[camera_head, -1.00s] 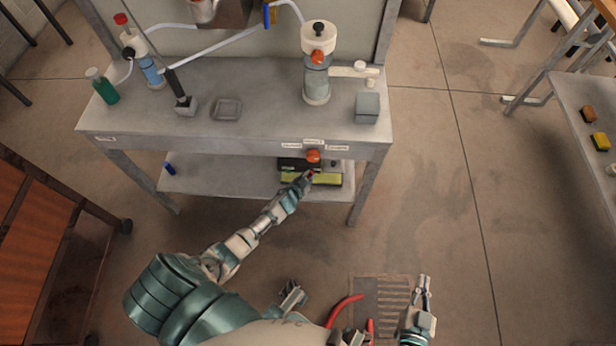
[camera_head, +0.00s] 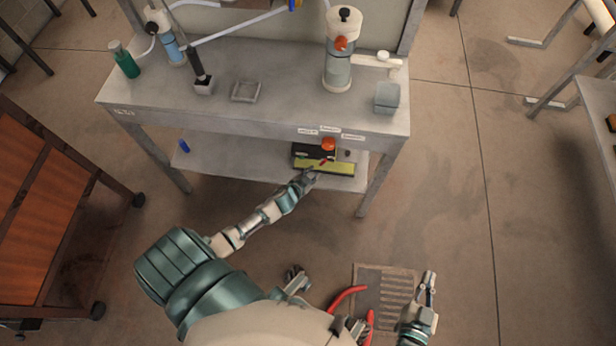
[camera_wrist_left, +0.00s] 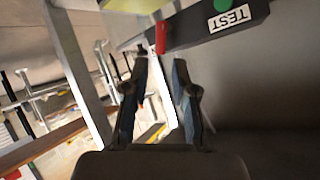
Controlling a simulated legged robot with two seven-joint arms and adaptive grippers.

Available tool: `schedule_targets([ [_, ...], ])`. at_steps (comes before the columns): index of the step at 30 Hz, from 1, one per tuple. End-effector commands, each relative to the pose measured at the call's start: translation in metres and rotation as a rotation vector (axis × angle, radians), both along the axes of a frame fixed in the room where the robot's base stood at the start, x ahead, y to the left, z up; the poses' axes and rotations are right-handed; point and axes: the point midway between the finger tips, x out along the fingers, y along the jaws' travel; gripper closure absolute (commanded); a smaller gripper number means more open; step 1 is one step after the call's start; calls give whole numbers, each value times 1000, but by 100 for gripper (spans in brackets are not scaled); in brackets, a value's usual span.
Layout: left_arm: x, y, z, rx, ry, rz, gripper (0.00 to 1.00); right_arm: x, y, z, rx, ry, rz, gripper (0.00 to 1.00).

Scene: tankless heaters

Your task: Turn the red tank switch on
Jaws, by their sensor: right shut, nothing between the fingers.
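The red switch (camera_head: 323,161) is a small red lever on the front of a black and yellow box (camera_head: 337,168) on the bench's lower shelf. In the left wrist view the red switch (camera_wrist_left: 160,37) hangs from the dark box's edge, just beyond and between the fingertips, apparently untouched. My left gripper (camera_head: 311,174) is just in front of the box. In the left wrist view the left gripper (camera_wrist_left: 160,62) is open and empty. My right gripper (camera_head: 431,282) is shut and empty, low right, away from the bench.
A green button (camera_wrist_left: 221,4) and a TEST label (camera_wrist_left: 230,18) sit beside the switch. An orange-red knob (camera_head: 328,144) is above the box, under the bench top (camera_head: 290,100). Bench legs flank the shelf. The floor between bench and right table (camera_head: 600,110) is clear.

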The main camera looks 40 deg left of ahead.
Motion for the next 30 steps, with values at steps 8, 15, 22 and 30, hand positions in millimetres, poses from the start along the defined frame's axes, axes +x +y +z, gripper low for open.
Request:
schedule_targets([
  [8, -28, -3, 16, 0, 0, 0, 73, 0, 0, 0, 0, 0, 0, 100],
  [15, -29, -3, 17, 0, 1, 0, 73, 0, 0, 0, 0, 0, 0, 100],
  [22, -29, -3, 17, 0, 0, 0, 73, 1, 0, 0, 1, 0, 0, 100],
  [30, -37, -27, 28, -36, -18, -25, 73, 0, 0, 0, 0, 1, 0, 100],
])
